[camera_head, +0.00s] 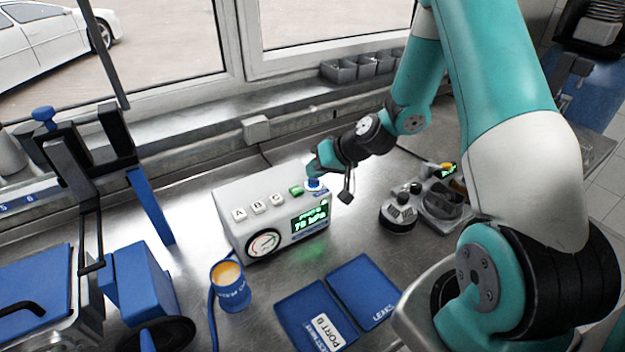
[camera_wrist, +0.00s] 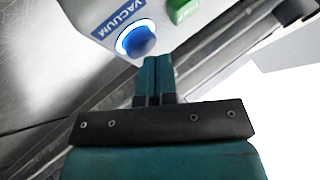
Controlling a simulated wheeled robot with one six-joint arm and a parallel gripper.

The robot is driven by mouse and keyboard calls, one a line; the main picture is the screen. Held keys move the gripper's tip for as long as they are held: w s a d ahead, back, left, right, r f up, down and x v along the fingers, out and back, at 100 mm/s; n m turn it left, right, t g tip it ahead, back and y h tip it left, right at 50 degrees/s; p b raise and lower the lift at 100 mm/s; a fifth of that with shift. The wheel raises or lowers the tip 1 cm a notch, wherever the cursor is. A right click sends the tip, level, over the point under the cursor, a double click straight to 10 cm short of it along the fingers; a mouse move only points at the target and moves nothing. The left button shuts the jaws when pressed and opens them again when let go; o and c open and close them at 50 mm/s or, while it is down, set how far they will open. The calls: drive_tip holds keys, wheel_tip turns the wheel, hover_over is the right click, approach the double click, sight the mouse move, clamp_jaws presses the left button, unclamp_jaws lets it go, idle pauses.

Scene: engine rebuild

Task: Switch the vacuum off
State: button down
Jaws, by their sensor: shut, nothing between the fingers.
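The white vacuum tester box (camera_head: 283,222) stands on the steel bench with a dial and a green display that seems to read 78 kPa. Its blue round vacuum button (camera_head: 314,184) is on the top right corner, next to a green button (camera_head: 296,190). In the wrist view the blue button (camera_wrist: 139,41) has a bright lit ring and a VACUUM label (camera_wrist: 119,15). My gripper (camera_wrist: 158,61) is shut and empty, its tips close beside the button; whether they touch it I cannot tell. In the head view my gripper (camera_head: 316,170) is right over that corner.
A blue cup (camera_head: 231,293) and two blue pads (camera_head: 335,305) lie in front of the box. A grey device with knobs (camera_head: 437,197) stands to the right. A blue and black fixture (camera_head: 140,275) stands left. A window sill runs behind.

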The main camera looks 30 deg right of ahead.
drive_tip(key=shift+f, duration=0.15)
idle(0.5)
drive_tip(key=shift+f+b, duration=0.35)
drive_tip(key=shift+b, duration=0.25)
drive_tip(key=shift+r, duration=0.45)
drive_tip(key=shift+p, duration=0.3)
wheel_tip(320, 180, up, 6)
drive_tip(key=p, duration=0.4)
drive_tip(key=shift+r, duration=0.1)
